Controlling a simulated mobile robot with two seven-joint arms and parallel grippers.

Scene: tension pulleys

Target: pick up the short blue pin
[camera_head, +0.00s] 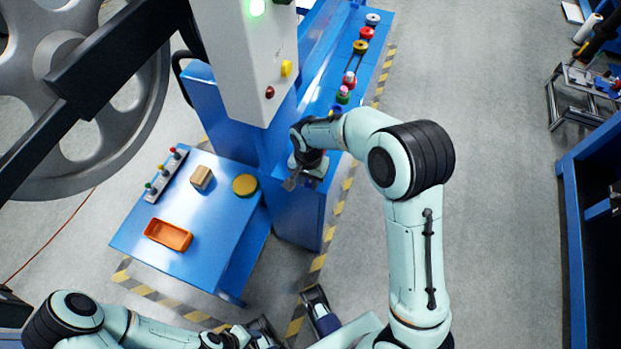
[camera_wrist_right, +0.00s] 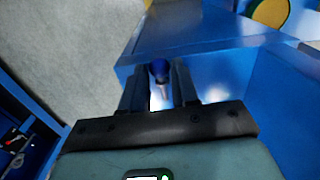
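My right gripper (camera_head: 301,183) is over the near end of the blue beam and points down. In the right wrist view, its two dark fingers (camera_wrist_right: 160,82) stand a small gap apart. A small blue piece (camera_wrist_right: 158,70), which looks like the short blue pin, is between the fingertips with a pale shiny part below it. I cannot tell whether the fingers touch it or whether it rests on the beam. In the head view the gripper and wrist hide it. My left gripper (camera_head: 264,335) is low at the bottom edge, its fingers unclear.
The blue beam (camera_head: 310,215) carries several coloured pulleys (camera_head: 350,78) farther back. A blue side table (camera_head: 215,222) holds an orange tray (camera_head: 168,234), a wooden block (camera_head: 202,177), a yellow disc (camera_head: 245,185) and a rack of coloured pins (camera_head: 165,177). A white control box (camera_head: 245,60) hangs close to my right wrist.

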